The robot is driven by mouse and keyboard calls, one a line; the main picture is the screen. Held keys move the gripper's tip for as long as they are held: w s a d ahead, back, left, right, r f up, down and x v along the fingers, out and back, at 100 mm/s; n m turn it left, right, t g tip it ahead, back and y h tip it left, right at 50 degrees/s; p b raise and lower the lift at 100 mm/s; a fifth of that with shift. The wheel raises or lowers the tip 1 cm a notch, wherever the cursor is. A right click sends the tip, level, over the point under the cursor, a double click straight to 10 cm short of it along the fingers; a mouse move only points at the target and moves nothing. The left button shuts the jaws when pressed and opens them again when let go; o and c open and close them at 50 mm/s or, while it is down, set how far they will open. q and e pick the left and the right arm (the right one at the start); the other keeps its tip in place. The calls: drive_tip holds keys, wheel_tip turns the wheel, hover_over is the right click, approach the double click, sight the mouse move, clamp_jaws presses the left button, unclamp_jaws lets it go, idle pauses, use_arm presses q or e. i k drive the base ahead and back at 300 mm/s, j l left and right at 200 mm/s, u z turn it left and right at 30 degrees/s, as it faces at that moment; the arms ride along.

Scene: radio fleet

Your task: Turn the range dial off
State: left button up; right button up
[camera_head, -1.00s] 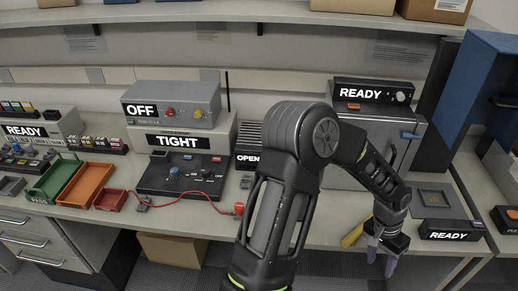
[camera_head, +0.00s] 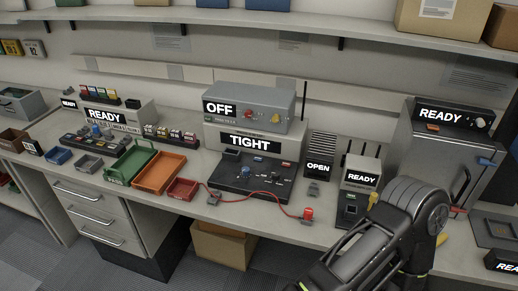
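A grey box (camera_head: 255,104) with an OFF sign stands on a light unit with a TIGHT sign (camera_head: 249,143), in the middle of the bench. The grey box has a red knob (camera_head: 249,115) and a yellow knob (camera_head: 275,118) on its front. In front is a dark panel (camera_head: 228,182) with a blue dial (camera_head: 246,171) and small switches. No range marking is legible, so I cannot tell which knob is the range dial. My arm fills the lower right, right of these units, with its gripper outside the picture. My other gripper is not in view.
A red cable runs from the panel to a red-topped piece (camera_head: 308,214) near the bench's front edge. Green (camera_head: 130,164), orange (camera_head: 160,170) and red (camera_head: 183,190) trays lie to the left. A READY unit (camera_head: 361,175) and a grey cabinet (camera_head: 440,150) stand to the right.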

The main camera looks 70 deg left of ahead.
sight(276, 175)
drive_tip(key=i+u, duration=0.1)
drive_tip(key=i, duration=0.35)
drive_tip(key=u, duration=2.65)
